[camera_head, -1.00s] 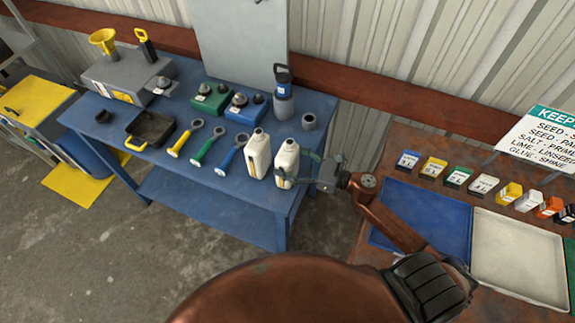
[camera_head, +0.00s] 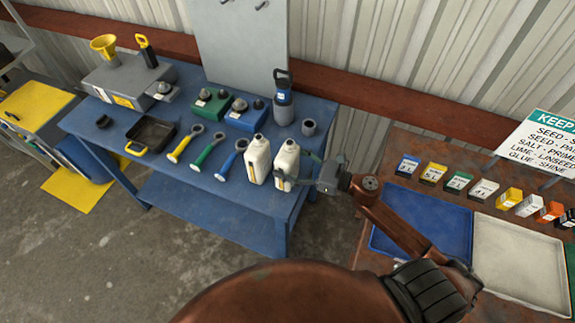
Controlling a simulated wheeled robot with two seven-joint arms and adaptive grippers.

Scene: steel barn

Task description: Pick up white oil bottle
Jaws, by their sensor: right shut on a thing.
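Two white bottles stand side by side at the right front corner of the blue table (camera_head: 215,205). My right gripper (camera_head: 292,172) is shut on the right white oil bottle (camera_head: 286,160), with its fingers around the bottle's body from the right. The bottle looks upright; I cannot tell whether its base is off the tabletop. The left white bottle (camera_head: 258,160) stands close beside it, free of the gripper. My left gripper is not in view.
A blue wrench (camera_head: 229,165) lies just left of the bottles, with green and yellow ones beyond. A grey-blue flask (camera_head: 283,105) and a dark cup (camera_head: 309,128) stand behind. A brown table with a blue tray (camera_head: 415,220) is at right.

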